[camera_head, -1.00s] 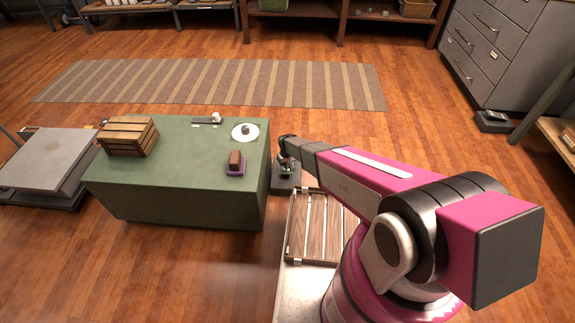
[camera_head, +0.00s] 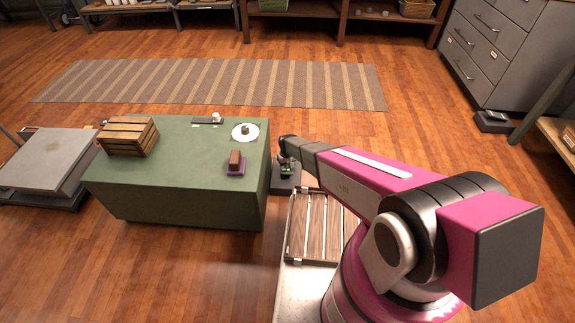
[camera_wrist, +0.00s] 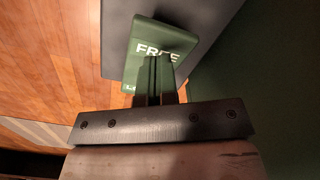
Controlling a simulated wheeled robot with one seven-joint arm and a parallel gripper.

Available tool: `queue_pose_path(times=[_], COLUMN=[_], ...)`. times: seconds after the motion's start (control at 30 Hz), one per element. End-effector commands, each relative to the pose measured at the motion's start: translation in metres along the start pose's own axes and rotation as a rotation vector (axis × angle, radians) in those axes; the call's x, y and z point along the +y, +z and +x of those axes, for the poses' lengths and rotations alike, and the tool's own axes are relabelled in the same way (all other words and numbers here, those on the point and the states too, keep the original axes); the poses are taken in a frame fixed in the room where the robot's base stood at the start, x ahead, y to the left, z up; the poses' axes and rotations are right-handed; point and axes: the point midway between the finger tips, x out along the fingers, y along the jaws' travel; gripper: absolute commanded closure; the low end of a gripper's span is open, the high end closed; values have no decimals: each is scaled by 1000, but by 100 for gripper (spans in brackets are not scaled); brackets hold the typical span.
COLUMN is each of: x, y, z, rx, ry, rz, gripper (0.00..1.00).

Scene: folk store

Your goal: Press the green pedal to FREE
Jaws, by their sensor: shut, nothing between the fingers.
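The green pedal (camera_wrist: 151,37) shows in the wrist view with the white word FREE on it. A second white label, partly hidden, shows near its lower left edge. It sits on a dark grey base (camera_wrist: 209,20). My gripper (camera_wrist: 158,60) is shut and empty. Its fingertips overlap the FREE end of the pedal in the picture; whether they touch it I cannot tell. In the head view the dark base (camera_head: 285,187) stands on the floor beside the green counter, and my arm hides most of the pedal and the gripper.
The green counter (camera_head: 190,195) stands close to the left of my arm. It carries a wooden crate (camera_head: 129,136), a white disc (camera_head: 245,132) and a brown block on a purple base (camera_head: 235,163). A grey platform (camera_head: 50,160) is further left. Floor beyond is clear up to a striped rug (camera_head: 210,84).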

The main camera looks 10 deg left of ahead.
Motion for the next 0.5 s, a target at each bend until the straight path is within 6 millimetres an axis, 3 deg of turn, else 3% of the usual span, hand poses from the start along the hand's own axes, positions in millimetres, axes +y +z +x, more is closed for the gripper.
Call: queue_pose_path(times=[0.5], x=[0], y=[0], z=[15], rx=[0], ry=[0], rz=[0], gripper=[100])
